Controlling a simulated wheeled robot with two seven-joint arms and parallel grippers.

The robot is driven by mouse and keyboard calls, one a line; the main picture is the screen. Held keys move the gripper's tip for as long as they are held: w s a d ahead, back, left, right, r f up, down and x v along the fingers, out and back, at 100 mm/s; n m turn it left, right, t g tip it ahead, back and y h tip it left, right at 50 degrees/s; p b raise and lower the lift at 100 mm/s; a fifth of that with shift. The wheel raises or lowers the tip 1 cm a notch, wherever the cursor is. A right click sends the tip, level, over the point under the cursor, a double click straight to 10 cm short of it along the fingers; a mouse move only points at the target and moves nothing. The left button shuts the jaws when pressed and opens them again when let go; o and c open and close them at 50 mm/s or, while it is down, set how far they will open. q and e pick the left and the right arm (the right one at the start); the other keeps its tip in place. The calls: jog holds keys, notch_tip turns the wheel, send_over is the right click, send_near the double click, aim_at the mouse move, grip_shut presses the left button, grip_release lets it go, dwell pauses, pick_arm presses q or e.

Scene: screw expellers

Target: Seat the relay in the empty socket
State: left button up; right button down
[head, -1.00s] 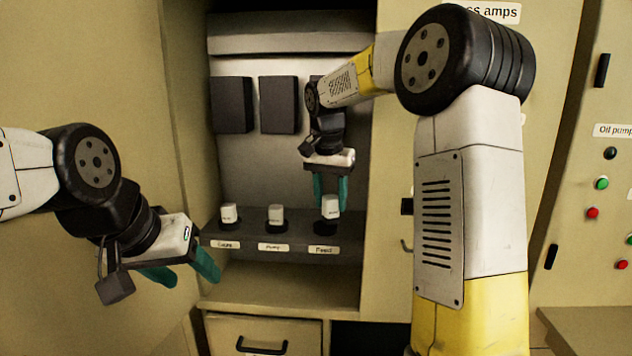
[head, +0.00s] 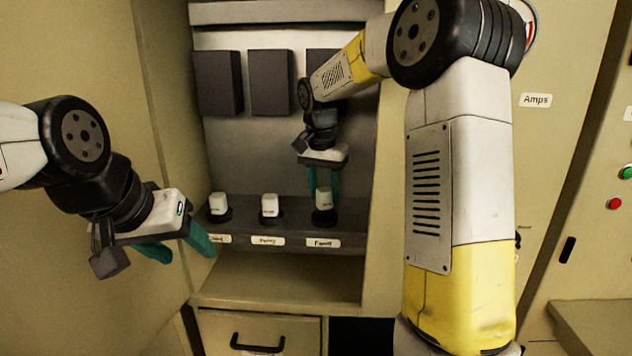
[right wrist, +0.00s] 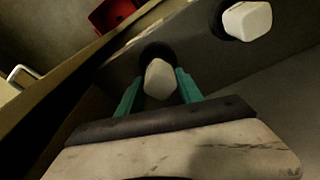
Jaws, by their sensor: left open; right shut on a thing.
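The white relay (head: 323,199) is at the right-hand round black socket (head: 324,219) on the grey shelf, above the rightmost label. My right gripper (head: 323,184) points down and is shut on it. In the right wrist view the relay (right wrist: 160,79) sits between the teal fingers, over the dark socket (right wrist: 155,51). I cannot tell whether it is fully down. Two similar white relays stand in the left socket (head: 218,203) and the middle socket (head: 269,205). My left gripper (head: 177,248) is open and empty, left of the shelf.
Dark boxes (head: 270,82) hang on the back panel above the shelf. Cabinet walls close in the bay on both sides. A drawer with a black handle (head: 258,345) is below. In the right wrist view another relay (right wrist: 247,20) stands beside the held one.

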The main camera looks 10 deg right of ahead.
aim_at(322, 192)
jog(key=shift+f, duration=0.6)
jog(key=shift+f, duration=0.55)
dwell(1.1)
jog(key=c, duration=1.1)
grip_release()
jog(key=shift+o, duration=0.2)
jog(key=shift+s+a+r, duration=0.15)
jog(key=shift+s+r, duration=0.1)
jog(key=shift+r, duration=1.55)
jog(key=shift+s+a+r, duration=0.15)
jog(key=shift+s+r, duration=0.15)
jog(key=shift+r, duration=1.5)
jog(key=shift+s+a+r, duration=0.15)
jog(key=shift+s+r, duration=0.1)
jog(key=shift+r, duration=1.55)
